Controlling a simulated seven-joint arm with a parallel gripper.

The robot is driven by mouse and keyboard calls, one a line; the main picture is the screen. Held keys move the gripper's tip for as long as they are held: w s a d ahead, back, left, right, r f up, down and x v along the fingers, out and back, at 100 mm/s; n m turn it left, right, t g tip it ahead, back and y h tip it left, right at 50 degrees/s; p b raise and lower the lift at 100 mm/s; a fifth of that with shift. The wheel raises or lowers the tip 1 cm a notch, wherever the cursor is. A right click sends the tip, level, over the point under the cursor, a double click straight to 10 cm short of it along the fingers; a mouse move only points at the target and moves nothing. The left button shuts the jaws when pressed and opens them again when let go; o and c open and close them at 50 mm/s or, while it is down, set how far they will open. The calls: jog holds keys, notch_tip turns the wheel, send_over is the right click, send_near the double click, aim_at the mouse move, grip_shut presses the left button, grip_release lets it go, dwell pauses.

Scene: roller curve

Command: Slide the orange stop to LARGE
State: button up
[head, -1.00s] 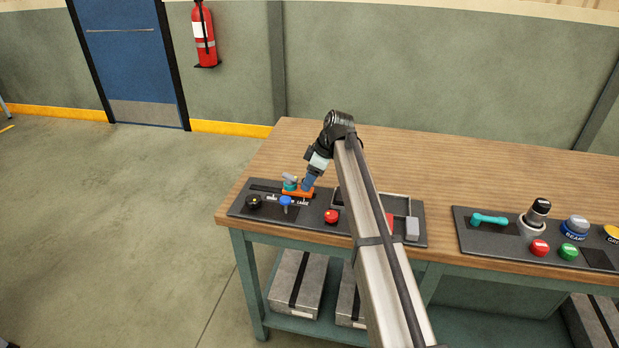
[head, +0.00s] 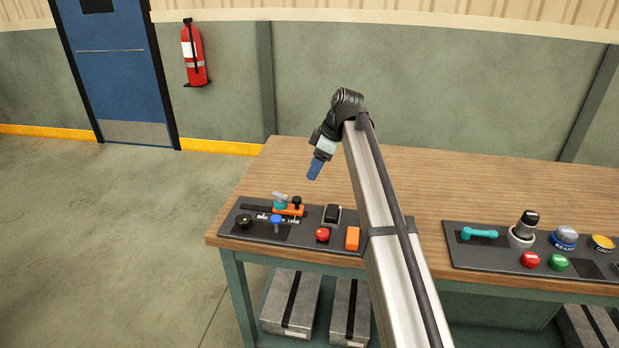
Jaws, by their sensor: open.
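The orange stop (head: 289,211) is a small block on the dark left panel (head: 262,237). It sits at the right part of a dark track, just behind the label reading LARGE (head: 292,221). A black knob (head: 297,202) stands at its right end, and a teal and grey part (head: 280,201) at its left end. My gripper (head: 313,171), with blue fingers, is above and behind the stop, apart from it, and empty. The gap between the fingers is too small to see. Another label (head: 262,217) lies left of LARGE, too small to read.
The panel also carries a black knob (head: 243,221), a blue knob (head: 276,222), a red button (head: 322,235), a black switch (head: 332,214) and an orange block (head: 352,239). My arm covers the panel's right end. A second panel (head: 490,259) is at right. The wooden tabletop behind is clear.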

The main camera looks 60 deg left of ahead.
jog(key=shift+v, duration=0.85)
jog(key=s+d+f+m+g+y, duration=0.1)
jog(key=d+f+m+g+y, duration=0.3)
jog(key=d, duration=0.7)
jog(key=d+f+m+g+y, duration=0.1)
jog(key=d+f+y, duration=0.35)
jog(key=d, duration=0.75)
jog(key=w+d+f+m+t+h, duration=0.25)
jog(key=d+f+m, duration=0.45)
jog(key=d+f, duration=0.85)
jog(key=w+d+f+m+t+h, duration=0.1)
jog(key=w+d+f+m+t, duration=0.35)
jog(key=d+f, duration=1.05)
jog(key=s+d+f+m+g+h, duration=0.25)
jog(key=s+d+f, duration=0.25)
jog(key=d+f, duration=0.25)
jog(key=s+d+f+m+g+h, duration=0.1)
jog(key=s+d+f+m, duration=0.35)
jog(key=d+f, duration=0.35)
jog(key=s+d+f+m+g+h, duration=0.1)
jog(key=s+d+f+h, duration=0.1)
jog(key=s+d+f, duration=0.2)
jog(key=s+d+f+m+g+h, duration=0.1)
jog(key=s+d+f, duration=0.4)
jog(key=s+d, duration=0.5)
jog(key=shift+s+d+f+m+h, duration=0.15)
jog(key=shift+s+f+m+h, duration=0.1)
jog(key=shift+s+m+h, duration=0.4)
